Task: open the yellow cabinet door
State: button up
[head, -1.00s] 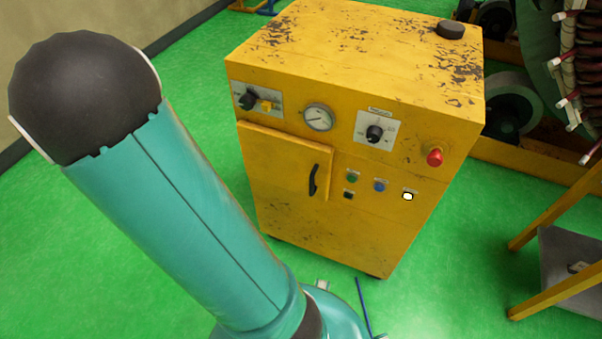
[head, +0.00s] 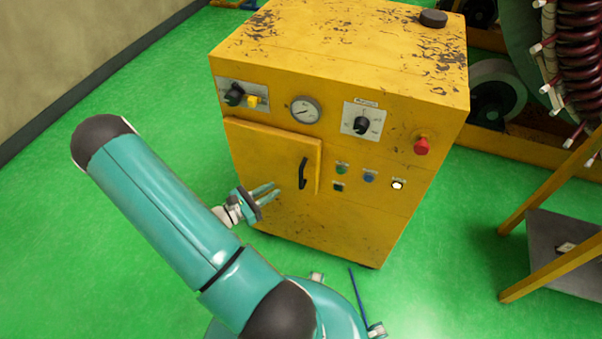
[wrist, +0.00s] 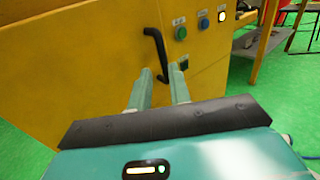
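The yellow cabinet (head: 320,220) stands on the green floor in the head view. Its small door (head: 262,155) at the left of the front looks shut. A black curved handle (head: 303,173) is on the door's right side; it also shows in the wrist view (wrist: 156,52). My gripper (head: 270,191) is in front of the cabinet, left of and a little below the handle in the head view. In the wrist view my gripper's two fingers (wrist: 162,88) point at the handle's lower end, with a gap between them. Contact with the handle cannot be told.
Knobs, a gauge (head: 305,109), a red button (head: 421,146) and several small buttons sit on the cabinet front. A yellow-legged stand (head: 545,225) is at the right, a stator with coils (head: 575,60) behind it. Green floor (head: 100,250) is free at left.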

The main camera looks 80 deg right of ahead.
send_over(301, 186)
jog(key=shift+w+d, duration=0.1)
jog(key=shift+d, duration=0.3)
jog(key=shift+c, duration=0.2)
grip_shut()
